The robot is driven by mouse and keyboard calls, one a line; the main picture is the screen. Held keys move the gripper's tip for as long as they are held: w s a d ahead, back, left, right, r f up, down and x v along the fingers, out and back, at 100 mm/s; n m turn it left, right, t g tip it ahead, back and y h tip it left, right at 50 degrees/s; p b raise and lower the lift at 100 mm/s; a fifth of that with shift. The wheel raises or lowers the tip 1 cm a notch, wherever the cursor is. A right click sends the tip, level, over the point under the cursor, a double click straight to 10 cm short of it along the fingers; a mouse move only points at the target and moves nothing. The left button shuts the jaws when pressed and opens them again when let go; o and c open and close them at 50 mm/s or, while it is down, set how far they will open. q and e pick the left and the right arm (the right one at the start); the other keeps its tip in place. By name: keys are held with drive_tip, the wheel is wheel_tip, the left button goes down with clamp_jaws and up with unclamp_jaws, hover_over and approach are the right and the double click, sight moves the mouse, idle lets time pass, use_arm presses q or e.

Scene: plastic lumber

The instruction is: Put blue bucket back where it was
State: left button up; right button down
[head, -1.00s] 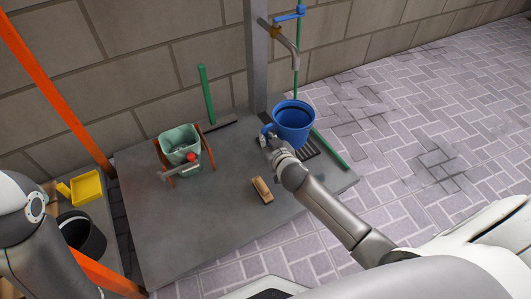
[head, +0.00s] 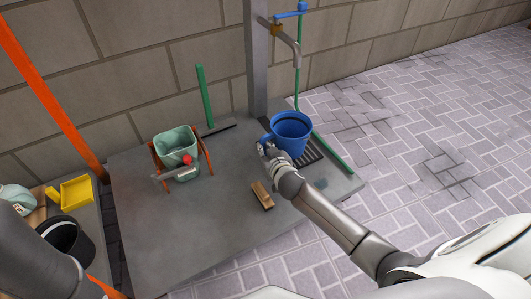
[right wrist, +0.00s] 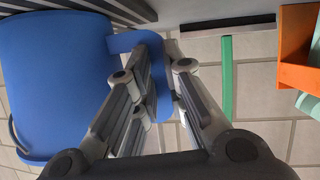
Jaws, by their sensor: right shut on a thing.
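The blue bucket (head: 291,136) is upright below the tap (head: 287,37), over or on the dark drain grate (head: 310,152); I cannot tell whether its base touches. My right gripper (head: 267,151) is shut on the bucket's handle at its left side. In the right wrist view the bucket (right wrist: 52,80) fills the left, and the fingers (right wrist: 158,85) close around its blue handle (right wrist: 122,42). My left arm shows at the lower left, but its gripper is out of view.
A green wringer bucket (head: 176,146) with an orange frame stands left on the grey slab (head: 190,235). A wooden brush (head: 262,195) lies in front of my right gripper. A green-handled squeegee (head: 205,98) leans at the wall. A black bucket (head: 65,240) and yellow dustpan (head: 76,192) are far left.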

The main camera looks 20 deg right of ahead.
drive_tip(key=shift+f, duration=0.15)
drive_tip(key=c, duration=1.5)
unclamp_jaws()
